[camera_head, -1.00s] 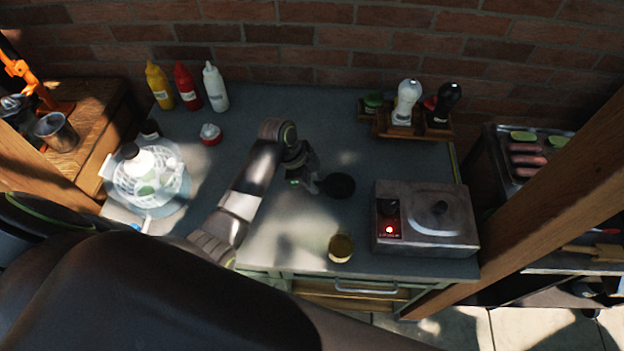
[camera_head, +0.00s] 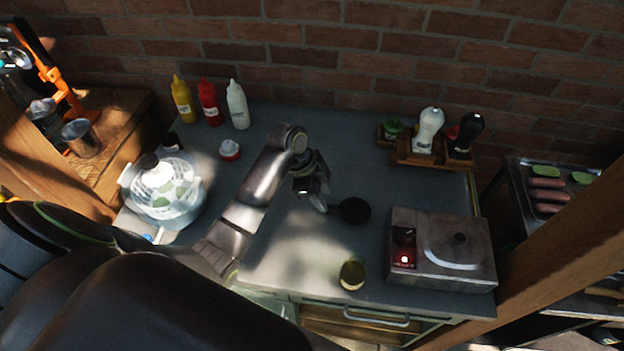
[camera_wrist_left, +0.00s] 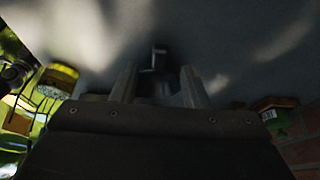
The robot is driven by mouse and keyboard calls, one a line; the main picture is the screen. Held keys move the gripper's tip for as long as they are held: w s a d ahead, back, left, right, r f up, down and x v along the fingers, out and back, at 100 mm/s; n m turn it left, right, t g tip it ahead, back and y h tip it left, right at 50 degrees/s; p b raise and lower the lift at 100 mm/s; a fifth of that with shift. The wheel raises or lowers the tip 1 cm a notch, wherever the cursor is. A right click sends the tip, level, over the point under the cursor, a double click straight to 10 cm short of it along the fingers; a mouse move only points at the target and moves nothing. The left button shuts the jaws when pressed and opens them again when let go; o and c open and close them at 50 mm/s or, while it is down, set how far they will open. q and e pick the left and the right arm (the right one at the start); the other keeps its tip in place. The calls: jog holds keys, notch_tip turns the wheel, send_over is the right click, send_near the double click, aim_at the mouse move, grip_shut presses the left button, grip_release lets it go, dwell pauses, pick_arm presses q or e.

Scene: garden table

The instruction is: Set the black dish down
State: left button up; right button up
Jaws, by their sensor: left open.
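The black dish (camera_head: 355,210) lies on the grey tabletop in the middle of the head view, left of the metal appliance. My left gripper (camera_head: 320,200) is just left of the dish, low over the table, its fingers pointing toward it. In the left wrist view the two fingers (camera_wrist_left: 160,88) stand apart, open. A small dark piece shows beyond them; I cannot tell whether it is part of the dish. Whether a finger touches the dish cannot be told. My right gripper is out of view.
A metal appliance (camera_head: 440,250) with a red light stands right of the dish. A small jar (camera_head: 352,274) is near the front edge. A clear bowl (camera_head: 165,190) and sauce bottles (camera_head: 209,103) are at left; a wooden caddy (camera_head: 428,152) is at back right.

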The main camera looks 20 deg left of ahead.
pick_arm(q)
jog(key=b+v, duration=0.1)
jog(key=v, duration=0.6)
jog(key=shift+r, duration=0.25)
jog(key=shift+a, duration=0.15)
